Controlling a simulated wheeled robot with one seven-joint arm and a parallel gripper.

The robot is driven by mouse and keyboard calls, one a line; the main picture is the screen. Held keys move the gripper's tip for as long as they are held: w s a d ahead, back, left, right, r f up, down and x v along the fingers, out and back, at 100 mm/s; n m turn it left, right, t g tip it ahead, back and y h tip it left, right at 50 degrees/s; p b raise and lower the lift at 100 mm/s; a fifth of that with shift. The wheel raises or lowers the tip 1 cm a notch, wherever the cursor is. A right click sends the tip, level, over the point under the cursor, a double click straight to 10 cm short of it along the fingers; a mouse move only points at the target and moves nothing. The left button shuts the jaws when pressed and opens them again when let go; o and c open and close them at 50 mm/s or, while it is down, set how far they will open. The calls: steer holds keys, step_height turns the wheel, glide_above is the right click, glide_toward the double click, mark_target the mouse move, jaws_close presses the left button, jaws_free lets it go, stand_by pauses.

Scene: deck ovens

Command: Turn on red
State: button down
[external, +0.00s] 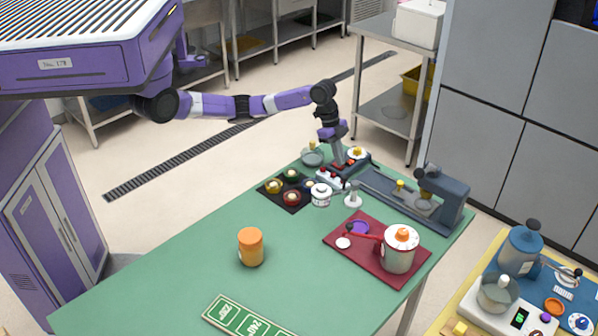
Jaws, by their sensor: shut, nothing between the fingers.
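Whether the fingertips touch anything I cannot tell. To its left a black mat (270,198) bears several round coloured pieces, among them a red one (291,198), a green one (291,174) and a yellow one (273,186). A small white piece with red tops (328,178) sits just below and left of the gripper. No lit red light is clear to see.
A white jar (320,195) and a white stand (353,197) are close to the gripper. A grey-blue machine (442,200) stands at the right edge. A dark red tray (378,266) holds a pot (400,250). An orange jar (251,247) stands mid-table, with free room around it.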

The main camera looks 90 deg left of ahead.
steer(key=shift+d+f, duration=0.1)
steer(key=shift+f, duration=0.05)
steer(key=shift+s+a+f, duration=0.15)
steer(key=shift+s+a, duration=0.5)
steer(key=p+v, duration=0.4)
steer(key=v, duration=1)
steer(key=shift+s+a, duration=0.1)
